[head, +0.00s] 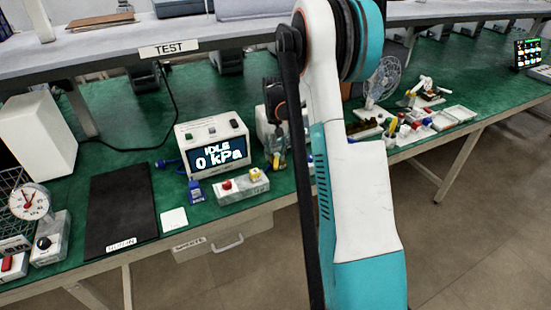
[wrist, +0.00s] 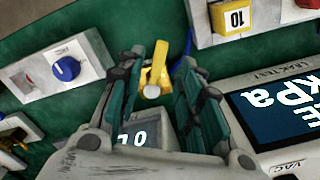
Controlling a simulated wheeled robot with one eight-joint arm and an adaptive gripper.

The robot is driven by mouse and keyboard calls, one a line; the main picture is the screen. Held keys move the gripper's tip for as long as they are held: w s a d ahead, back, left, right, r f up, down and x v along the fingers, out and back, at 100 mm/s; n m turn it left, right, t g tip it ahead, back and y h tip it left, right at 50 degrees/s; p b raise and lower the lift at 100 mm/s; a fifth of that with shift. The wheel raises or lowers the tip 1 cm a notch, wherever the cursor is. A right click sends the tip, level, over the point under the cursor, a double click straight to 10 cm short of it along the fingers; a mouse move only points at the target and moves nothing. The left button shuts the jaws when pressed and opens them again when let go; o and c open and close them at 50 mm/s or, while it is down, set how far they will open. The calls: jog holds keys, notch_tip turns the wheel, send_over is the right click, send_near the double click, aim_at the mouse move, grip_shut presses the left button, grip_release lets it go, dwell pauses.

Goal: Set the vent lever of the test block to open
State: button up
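My gripper (wrist: 174,57) points down over the green bench with its two fingers apart. A pale block with a round blue knob (wrist: 66,68) lies left of my gripper in the wrist view. No label shows which part is the vent lever.
The leak tester (head: 213,145) reads IDLE, 0 kPa. In front stands a grey block (head: 240,192) with red and yellow parts. A black mat (head: 120,205) and a gauge (head: 30,202) are at left. A fan (head: 382,78) and small parts are at right. A shelf (head: 110,48) hangs behind.

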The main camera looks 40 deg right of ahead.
aim_at(275, 163)
notch_tip(275, 163, up, 8)
dwell(0.7)
